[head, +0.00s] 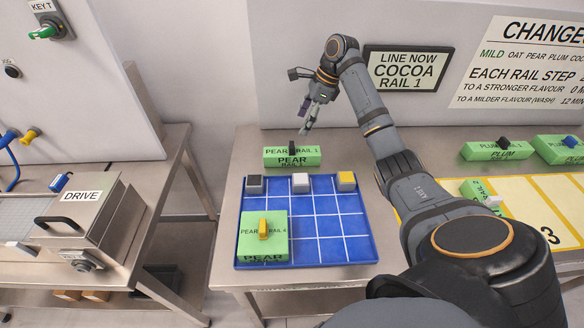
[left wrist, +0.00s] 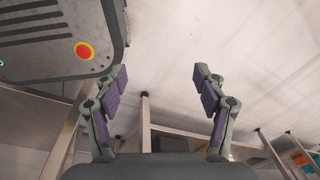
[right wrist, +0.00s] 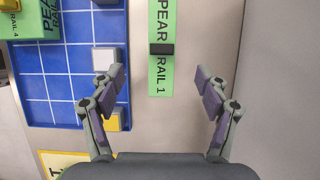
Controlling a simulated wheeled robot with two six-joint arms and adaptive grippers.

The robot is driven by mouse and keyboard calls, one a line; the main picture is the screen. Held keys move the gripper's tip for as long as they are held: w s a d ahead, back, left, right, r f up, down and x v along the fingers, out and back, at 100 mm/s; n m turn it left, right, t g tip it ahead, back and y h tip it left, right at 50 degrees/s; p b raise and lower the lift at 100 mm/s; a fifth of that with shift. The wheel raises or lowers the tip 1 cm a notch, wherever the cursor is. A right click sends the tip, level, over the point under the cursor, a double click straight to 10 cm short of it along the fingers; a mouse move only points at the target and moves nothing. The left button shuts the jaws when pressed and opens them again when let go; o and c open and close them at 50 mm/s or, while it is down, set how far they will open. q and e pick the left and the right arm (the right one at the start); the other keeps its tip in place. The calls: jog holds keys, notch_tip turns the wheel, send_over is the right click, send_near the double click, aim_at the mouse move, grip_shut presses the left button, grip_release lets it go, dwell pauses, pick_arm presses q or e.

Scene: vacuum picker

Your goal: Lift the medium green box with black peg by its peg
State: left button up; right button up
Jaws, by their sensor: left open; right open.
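A green box marked PEAR RAIL 1 (head: 277,162) with a black peg (head: 292,148) on top stands on the metal table, just behind the blue gridded tray (head: 365,247). In the right wrist view the box (right wrist: 158,80) and its peg (right wrist: 161,48) lie beyond the fingertips, in the gap between them. My right gripper (head: 307,118) is open and empty, above and behind the box, apart from it. Its open fingers show in the right wrist view (right wrist: 161,76). My left gripper (left wrist: 160,72) is open and empty, facing the floor; it is outside the head view.
The tray holds a large green PEAR RAIL 4 box (head: 250,240) with a yellow peg, and several small blocks at its back edge. Another black-pegged green box, PLUM RAIL 1 (head: 487,151), stands at right. A DRIVE machine (head: 85,215) stands at left.

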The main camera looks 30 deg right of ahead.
aim_at(292, 149)
jog(key=x, duration=0.7)
jog(key=shift+s+d+f, duration=0.2)
jog(key=shift+f, duration=0.2)
jog(key=x, duration=0.5)
jog(key=shift+w+d+f+p, duration=0.2)
jog(key=shift+d+p, duration=0.05)
jog(key=shift+p, duration=0.1)
pick_arm(q)
jog(key=shift+w+d+f, duration=0.2)
jog(key=shift+w+f, duration=0.15)
jog(key=shift+f, duration=0.15)
pick_arm(e)
jog(key=shift+r, duration=0.1)
jog(key=shift+c, duration=0.5)
jog(key=c, duration=1.2)
jog(key=shift+c, duration=0.2)
